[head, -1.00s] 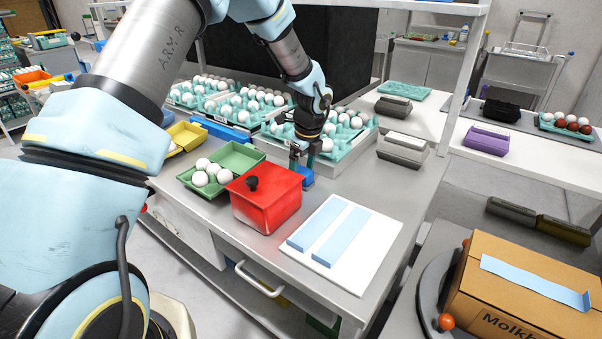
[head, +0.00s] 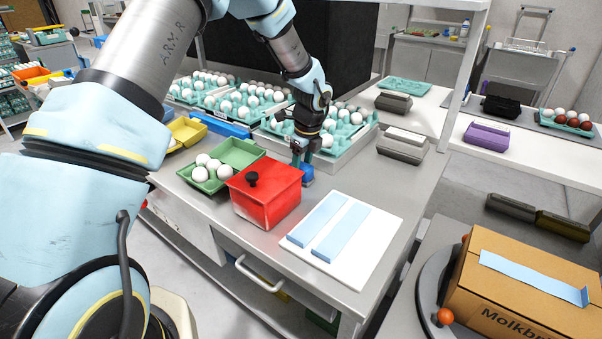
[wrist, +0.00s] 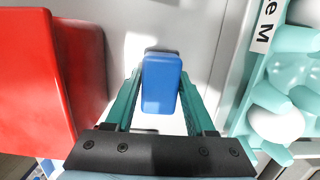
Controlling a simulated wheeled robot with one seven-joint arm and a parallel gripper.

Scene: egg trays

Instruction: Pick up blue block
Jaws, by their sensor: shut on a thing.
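The blue block (head: 307,173) is at the table's middle, just behind the right side of the red box with a black knob (head: 265,198). It also shows upright between the fingers in the wrist view (wrist: 161,82). My gripper (head: 300,164) points down from above, its teal fingers on either side of the block. In the wrist view my gripper (wrist: 160,100) is shut on the block. The block's lower part and the far finger are partly hidden in the head view. Whether the block is clear of the tabletop is hard to tell.
Egg trays (head: 347,158) stand close behind the gripper. A green carton with white eggs (head: 238,153) is left of the red box. A white board with two light blue strips (head: 375,222) lies at front right. Grey cartons (head: 403,146) are at the right; table between is clear.

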